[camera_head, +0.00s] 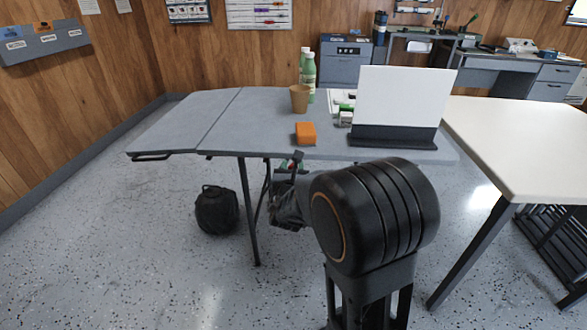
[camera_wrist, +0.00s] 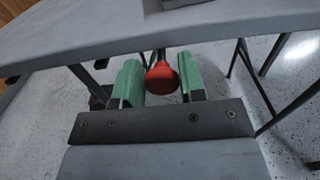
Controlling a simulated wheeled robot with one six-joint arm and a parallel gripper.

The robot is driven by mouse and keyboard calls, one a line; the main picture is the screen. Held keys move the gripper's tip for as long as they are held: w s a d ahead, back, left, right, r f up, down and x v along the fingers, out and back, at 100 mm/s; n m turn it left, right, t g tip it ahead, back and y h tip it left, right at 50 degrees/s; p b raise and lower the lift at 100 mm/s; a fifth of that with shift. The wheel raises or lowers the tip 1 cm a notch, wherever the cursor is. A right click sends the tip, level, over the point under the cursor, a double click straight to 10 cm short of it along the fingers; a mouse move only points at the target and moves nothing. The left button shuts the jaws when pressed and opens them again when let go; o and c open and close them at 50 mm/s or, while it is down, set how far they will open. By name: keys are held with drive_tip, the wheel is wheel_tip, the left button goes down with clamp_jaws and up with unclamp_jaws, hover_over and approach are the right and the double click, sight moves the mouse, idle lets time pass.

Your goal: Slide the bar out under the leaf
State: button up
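The grey folding table (camera_head: 260,125) has a leaf (camera_head: 175,120) on its left, beyond a seam, with a dark handle under its front edge. The leaf looks close to level with the top; a small slope is hard to tell. A red knob (camera_wrist: 162,78) on a dark stem shows under the table edge in the wrist view. I take it as the bar's end; the rest of the bar is hidden. My gripper (camera_wrist: 161,80) has its green fingers on both sides of the knob, very close to it. Whether they press on it is unclear.
On the table stand an orange block (camera_head: 306,132), a brown cup (camera_head: 299,98), green bottles (camera_head: 309,75) and a white panel on a dark base (camera_head: 393,137). A black bag (camera_head: 217,209) lies on the floor near a table leg. A pale table (camera_head: 530,150) is at right.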

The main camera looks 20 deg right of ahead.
clamp_jaws()
